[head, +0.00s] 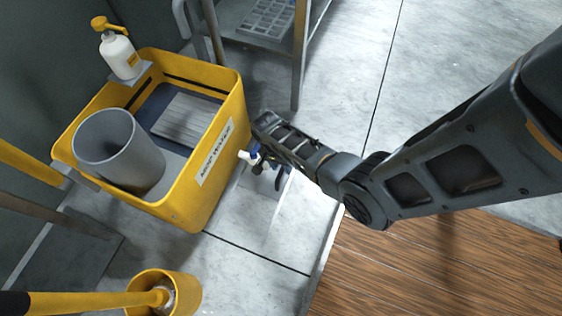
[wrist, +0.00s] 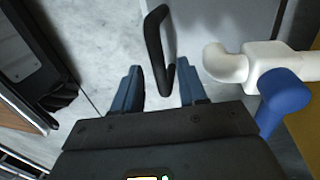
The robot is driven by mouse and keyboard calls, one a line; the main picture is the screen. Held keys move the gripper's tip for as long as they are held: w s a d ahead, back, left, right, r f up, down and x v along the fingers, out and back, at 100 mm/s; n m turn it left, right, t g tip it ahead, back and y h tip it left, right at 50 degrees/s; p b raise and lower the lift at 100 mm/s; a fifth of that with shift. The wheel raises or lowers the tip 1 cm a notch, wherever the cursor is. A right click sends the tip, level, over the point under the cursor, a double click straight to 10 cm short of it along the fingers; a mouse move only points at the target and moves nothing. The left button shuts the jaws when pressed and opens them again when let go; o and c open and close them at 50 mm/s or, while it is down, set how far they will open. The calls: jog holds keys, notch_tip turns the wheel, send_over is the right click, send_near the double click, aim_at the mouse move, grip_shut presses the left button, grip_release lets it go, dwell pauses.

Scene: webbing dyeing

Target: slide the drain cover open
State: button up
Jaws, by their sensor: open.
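The drain cover (head: 243,205) appears to be the pale grey panel on the floor beside the yellow tub. Part of it also shows at the top of the wrist view (wrist: 220,20). A black bar handle (wrist: 153,42) stands out near the panel's edge. My gripper (wrist: 159,78) is open, and the handle's near end appears between its two blue-grey fingers. I cannot tell whether either finger touches it. In the head view my gripper (head: 270,175) points down over the panel, close to the tub, and my arm hides much of the handle.
A yellow tub (head: 222,150) holds a grey bucket (head: 108,140). Its white tap with a blue lever (head: 250,155) sits very close to my gripper; the tap (wrist: 245,65) is right of my fingers. A yellow bucket (head: 185,290) stands in front. Open floor lies behind (head: 345,60).

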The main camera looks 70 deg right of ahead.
jog(key=shift+c, duration=0.4)
grip_shut()
